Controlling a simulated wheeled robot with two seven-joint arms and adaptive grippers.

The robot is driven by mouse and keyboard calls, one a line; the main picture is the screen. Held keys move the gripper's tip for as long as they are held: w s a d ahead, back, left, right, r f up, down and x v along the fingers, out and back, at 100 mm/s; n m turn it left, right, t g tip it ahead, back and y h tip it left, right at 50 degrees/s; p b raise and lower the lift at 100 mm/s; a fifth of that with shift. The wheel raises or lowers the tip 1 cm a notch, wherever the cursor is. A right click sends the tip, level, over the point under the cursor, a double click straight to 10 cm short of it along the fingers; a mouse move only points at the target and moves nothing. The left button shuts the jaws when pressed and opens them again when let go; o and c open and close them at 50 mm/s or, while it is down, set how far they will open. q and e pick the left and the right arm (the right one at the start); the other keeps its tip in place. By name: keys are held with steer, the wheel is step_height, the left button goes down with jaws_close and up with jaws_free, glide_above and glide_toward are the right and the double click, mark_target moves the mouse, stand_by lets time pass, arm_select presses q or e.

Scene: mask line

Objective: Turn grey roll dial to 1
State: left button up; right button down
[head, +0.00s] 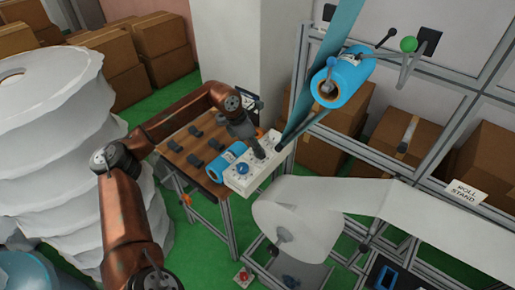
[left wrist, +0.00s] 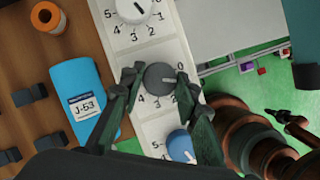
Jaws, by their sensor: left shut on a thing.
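The grey roll dial (left wrist: 160,77) is the middle of three dials on a white panel (head: 239,184) in the left wrist view. My left gripper (left wrist: 158,79) is shut on it, a finger on each side. Its light mark points to the right of the picture. Digits 2, 3 and 4 show below the dial and a 0 above right; the right finger covers the area where 1 would lie, so I cannot tell the exact setting. In the head view my left gripper (head: 260,152) reaches down onto the panel and hides the grey dial. My right gripper is not in view.
A white dial (left wrist: 133,8) and a blue dial (left wrist: 181,146) flank the grey one closely. A blue roll labelled J-53 (left wrist: 82,100) and an orange roll (left wrist: 48,17) are on the wooden table (head: 185,148). The roll stand's metal frame (head: 300,95) rises close to the right.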

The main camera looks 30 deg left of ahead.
arm_select(q)
steer(key=shift+a+m, duration=0.1)
steer(key=shift+m, duration=0.5)
steer(key=shift+r, duration=0.1)
steer(key=o, duration=1.2)
steer(key=shift+c, duration=0.2)
steer(key=v, duration=1.2)
steer(key=shift+a, duration=0.15)
steer(key=shift+w, duration=0.15)
